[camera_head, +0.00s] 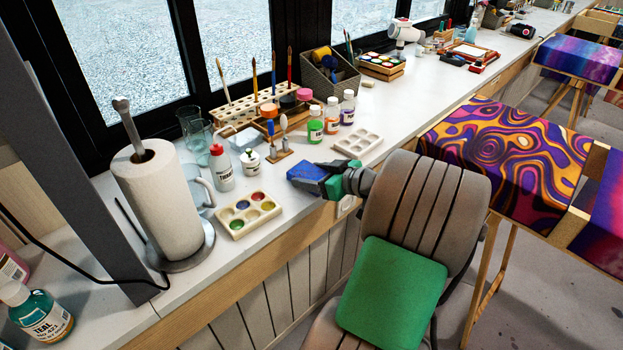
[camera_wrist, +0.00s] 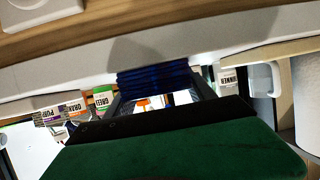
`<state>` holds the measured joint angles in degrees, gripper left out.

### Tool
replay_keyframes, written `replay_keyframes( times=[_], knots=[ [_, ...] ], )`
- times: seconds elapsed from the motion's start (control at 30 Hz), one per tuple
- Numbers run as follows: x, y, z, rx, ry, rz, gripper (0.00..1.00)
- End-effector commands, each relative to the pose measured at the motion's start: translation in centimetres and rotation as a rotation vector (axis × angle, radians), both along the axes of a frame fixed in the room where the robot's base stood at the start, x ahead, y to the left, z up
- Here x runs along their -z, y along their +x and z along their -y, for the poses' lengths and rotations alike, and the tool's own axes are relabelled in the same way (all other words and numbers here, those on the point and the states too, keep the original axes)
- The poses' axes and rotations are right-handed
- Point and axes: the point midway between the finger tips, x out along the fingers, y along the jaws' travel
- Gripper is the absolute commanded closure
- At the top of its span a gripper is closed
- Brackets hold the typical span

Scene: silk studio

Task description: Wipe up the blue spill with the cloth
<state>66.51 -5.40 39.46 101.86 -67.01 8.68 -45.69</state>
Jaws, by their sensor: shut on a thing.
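My gripper (camera_head: 322,180) is above the front edge of the white counter, between the paint palettes. It is shut on the blue cloth (camera_head: 306,173), which looks like a folded dark blue block. In the wrist view the cloth (camera_wrist: 155,80) sits between the fingers, its ribbed blue layers near the counter edge. I cannot tell whether it touches the counter. No blue spill can be made out in either view; my gripper, arm and the cloth hide part of the counter.
A paint palette (camera_head: 249,214), a white bottle (camera_head: 221,168) and a paper towel roll (camera_head: 162,205) stand to the left. An empty palette (camera_head: 358,144) and paint bottles (camera_head: 332,115) stand behind. A patterned silk frame (camera_head: 505,155) is at the right.

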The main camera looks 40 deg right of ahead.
Motion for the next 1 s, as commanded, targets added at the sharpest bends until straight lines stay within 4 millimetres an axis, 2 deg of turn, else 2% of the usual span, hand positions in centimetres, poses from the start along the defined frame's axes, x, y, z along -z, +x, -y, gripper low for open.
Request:
replay_keyframes(
  times=[0.3, 0.37, 0.47, 1.0],
  knots=[
    [0.1, 1.1, 1.4, -0.012, 0.000, -0.001, 0.81],
    [-0.3, 1.2, 1.3, -0.012, 0.002, -0.001, 0.81],
    [-2.3, 1.2, 1.3, -0.013, -0.002, 0.002, 0.81],
    [-6.0, 1.0, 1.4, -0.008, -0.002, 0.001, 0.81]
  ],
)
